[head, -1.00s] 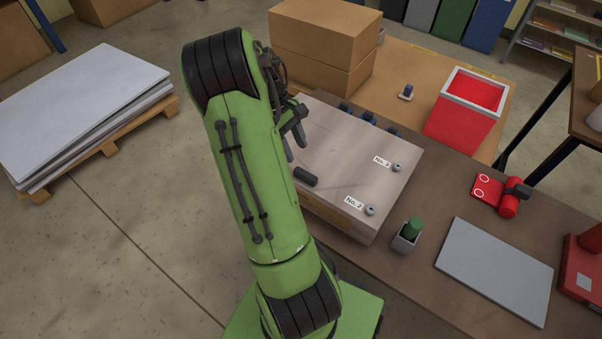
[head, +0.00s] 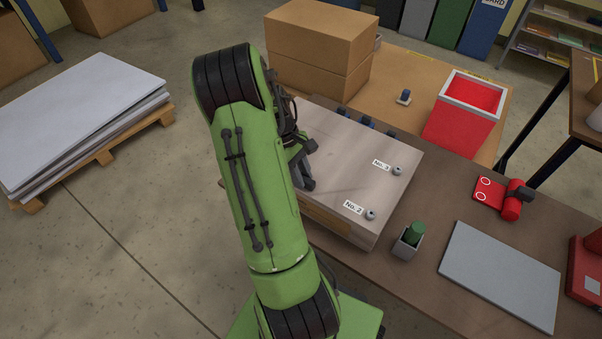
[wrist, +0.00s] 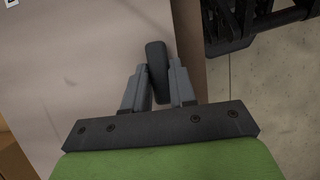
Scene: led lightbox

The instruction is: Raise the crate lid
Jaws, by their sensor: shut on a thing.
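The crate (head: 345,227) stands on the brown table with its pale, flat lid (head: 350,160) down on it. The lid has labels No. 2 and No. 3 beside two small round fittings along its right side. Its dark handle (wrist: 157,70) shows in the wrist view near the lid's edge. My gripper (wrist: 160,88) has its two fingers on either side of the handle, shut on it. In the head view my gripper (head: 307,183) is at the lid's left front, and my green arm hides part of the lid's left side and the handle.
Cardboard boxes (head: 318,50) stand behind the crate, with a red bin (head: 463,115) at the back right. A small grey pot with a green item (head: 409,240), a grey panel (head: 500,277) and a red tool (head: 505,197) lie to the right.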

